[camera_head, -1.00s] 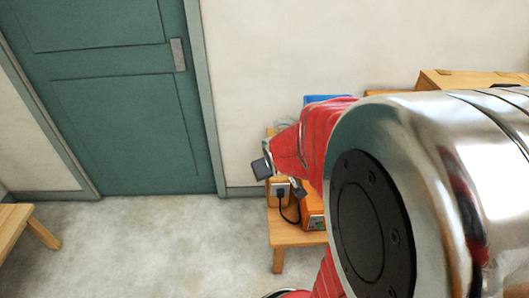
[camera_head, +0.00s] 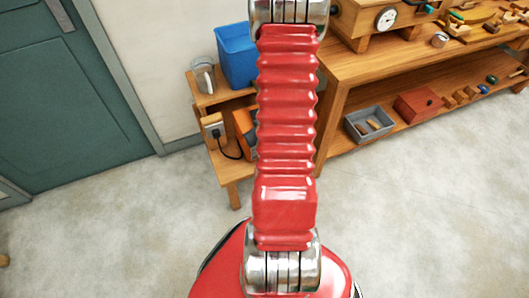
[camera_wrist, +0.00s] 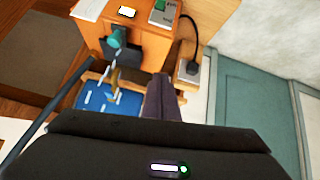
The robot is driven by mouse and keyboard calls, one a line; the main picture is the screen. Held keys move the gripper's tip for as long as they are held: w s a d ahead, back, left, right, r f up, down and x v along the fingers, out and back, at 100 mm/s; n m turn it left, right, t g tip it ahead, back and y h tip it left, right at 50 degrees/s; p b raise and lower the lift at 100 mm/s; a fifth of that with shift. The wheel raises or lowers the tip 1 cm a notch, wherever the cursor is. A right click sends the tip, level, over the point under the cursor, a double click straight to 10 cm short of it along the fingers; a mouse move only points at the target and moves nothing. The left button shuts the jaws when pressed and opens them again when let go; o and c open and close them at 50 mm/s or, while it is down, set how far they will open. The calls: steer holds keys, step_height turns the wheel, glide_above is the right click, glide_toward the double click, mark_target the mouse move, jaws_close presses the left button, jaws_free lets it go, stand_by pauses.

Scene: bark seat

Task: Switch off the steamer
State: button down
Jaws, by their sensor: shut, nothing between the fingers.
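An orange box, likely the steamer, shows in the head view (camera_head: 243,130) on the small wooden stand, partly hidden behind my arm. In the wrist view the orange box (camera_wrist: 142,48) fills the upper middle. It carries a lit white indicator, a grey panel with a green button (camera_wrist: 160,5), and a teal knob (camera_wrist: 118,38) on a dark plate. A black cord runs from it to a wall-side socket (camera_wrist: 192,70). My gripper (camera_wrist: 163,80) is shut and empty, pointing toward the box. No contact can be made out. My gripper is hidden in the head view.
A blue bin (camera_head: 235,55) and a kettle-like grey vessel (camera_head: 203,76) stand on top of the stand. A workbench (camera_head: 400,55) is to its right, with a grey tray (camera_head: 368,122) and a red box (camera_head: 418,104) on its lower shelf. The floor in front is clear.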

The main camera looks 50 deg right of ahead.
steer(key=s+d+f+m+t, duration=0.1)
steer(key=s+f, duration=0.5)
steer(key=f, duration=0.2)
steer(key=shift+m, duration=0.4)
steer(key=x, duration=1)
steer(key=shift+d+f, duration=0.1)
steer(key=shift+f, duration=0.05)
steer(key=shift+s+a+f, duration=0.1)
steer(key=shift+s+f, duration=0.1)
steer(key=shift+f, duration=0.2)
steer(key=shift+s+a+f, duration=0.15)
steer(key=shift+s+f, duration=0.05)
steer(key=shift+f, duration=0.2)
steer(key=shift+s+a+f, duration=0.2)
steer(key=shift+s+f, duration=0.15)
steer(key=shift+f, duration=0.4)
